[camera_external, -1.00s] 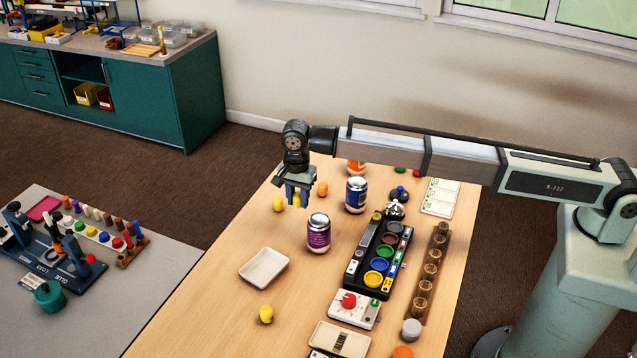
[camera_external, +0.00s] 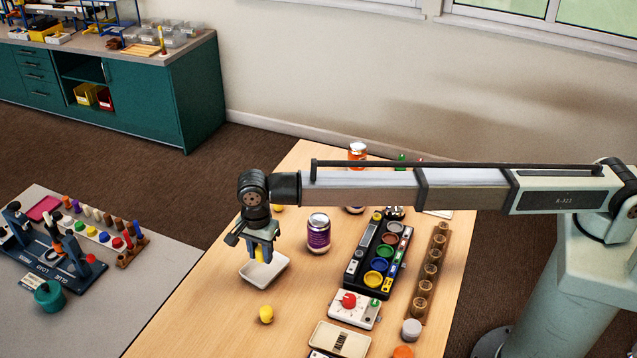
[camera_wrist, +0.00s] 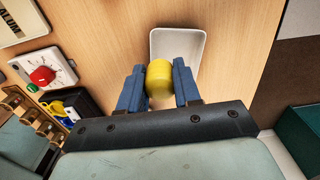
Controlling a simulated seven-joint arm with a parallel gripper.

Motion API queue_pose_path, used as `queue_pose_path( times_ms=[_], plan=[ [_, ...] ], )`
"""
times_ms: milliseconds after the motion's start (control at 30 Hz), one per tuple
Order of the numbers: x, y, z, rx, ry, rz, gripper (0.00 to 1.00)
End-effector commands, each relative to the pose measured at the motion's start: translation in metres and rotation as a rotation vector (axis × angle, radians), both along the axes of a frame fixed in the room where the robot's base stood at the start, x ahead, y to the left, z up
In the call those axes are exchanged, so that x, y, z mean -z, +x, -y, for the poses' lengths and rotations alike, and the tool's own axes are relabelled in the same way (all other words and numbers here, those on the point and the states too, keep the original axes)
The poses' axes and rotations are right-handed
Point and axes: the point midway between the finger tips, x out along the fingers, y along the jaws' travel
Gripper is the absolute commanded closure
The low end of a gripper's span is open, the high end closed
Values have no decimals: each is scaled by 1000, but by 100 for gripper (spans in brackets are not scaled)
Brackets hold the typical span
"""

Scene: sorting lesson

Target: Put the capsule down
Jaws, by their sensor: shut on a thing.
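My gripper (camera_wrist: 159,84) is shut on a yellow capsule (camera_wrist: 159,78), with one blue finger on each side of it. In the external view my gripper (camera_external: 261,252) points down over the white tray (camera_external: 277,270), and a little of the capsule shows yellow between the fingers. In the wrist view the tray (camera_wrist: 192,36) lies just beyond the capsule and is partly hidden by it and the fingers. The part of the tray that shows is empty. I cannot tell the exact height of the capsule above the tray.
A black holder with coloured discs (camera_external: 363,262) and a box with a red knob (camera_external: 349,301) are farther right.

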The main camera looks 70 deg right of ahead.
Motion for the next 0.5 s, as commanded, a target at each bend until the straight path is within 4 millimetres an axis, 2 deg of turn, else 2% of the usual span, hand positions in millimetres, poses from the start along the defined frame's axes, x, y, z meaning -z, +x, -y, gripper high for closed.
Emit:
queue_pose_path(
  times_ms=[100, 333, 500],
  plan=[
    [19, 0, 0, 0, 0, -1, 95],
    [36, 0, 1, 0, 0, 0, 95],
    [57, 0, 1, -1, 0, -1, 95]
  ],
)
